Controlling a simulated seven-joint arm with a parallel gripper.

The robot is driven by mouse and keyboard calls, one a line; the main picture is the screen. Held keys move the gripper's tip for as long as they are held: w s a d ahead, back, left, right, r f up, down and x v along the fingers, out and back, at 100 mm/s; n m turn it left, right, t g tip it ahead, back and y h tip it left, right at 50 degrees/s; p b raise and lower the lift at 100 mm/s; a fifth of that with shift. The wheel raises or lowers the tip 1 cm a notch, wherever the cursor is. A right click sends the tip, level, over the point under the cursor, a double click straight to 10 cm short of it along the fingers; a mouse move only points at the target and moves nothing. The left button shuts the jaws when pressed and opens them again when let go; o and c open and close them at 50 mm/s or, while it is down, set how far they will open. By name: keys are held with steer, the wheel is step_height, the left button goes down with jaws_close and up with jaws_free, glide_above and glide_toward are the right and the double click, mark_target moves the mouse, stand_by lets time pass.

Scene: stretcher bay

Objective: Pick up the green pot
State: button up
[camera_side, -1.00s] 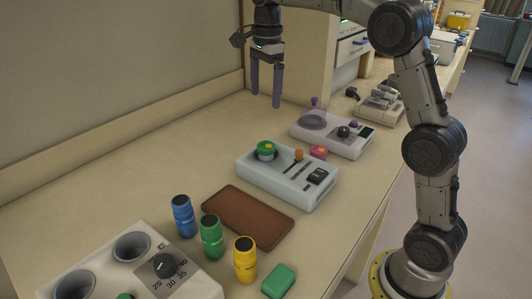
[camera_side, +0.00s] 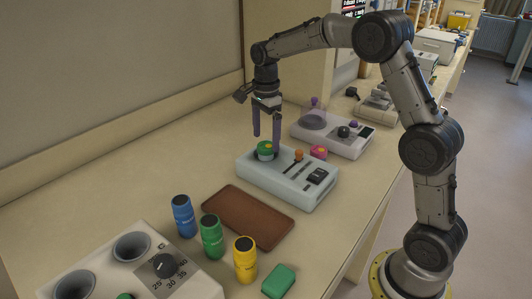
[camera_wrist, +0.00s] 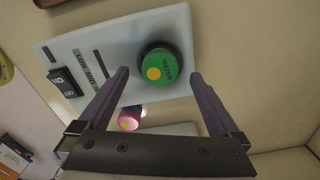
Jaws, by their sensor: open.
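The green pot (camera_side: 265,150), a short round thing with a yellow dot on its green top, stands upright at the far left end of a pale blue device (camera_side: 300,186). In the wrist view the green pot (camera_wrist: 160,62) carries lettering that looks like "WATER" and lies between and just beyond the fingertips. My gripper (camera_side: 266,142) is open, pointing down close above the pot, with its fingers to either side. In the wrist view my gripper (camera_wrist: 158,75) holds nothing. Whether a finger touches the pot cannot be told.
A grey device (camera_side: 340,135) stands behind. Blue (camera_side: 183,217), green (camera_side: 212,238) and yellow (camera_side: 245,260) canisters stand by a brown mat (camera_side: 247,217).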

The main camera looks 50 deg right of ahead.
steer(key=shift+f, duration=1.3)
jaws_close()
steer(key=shift+r, duration=0.15)
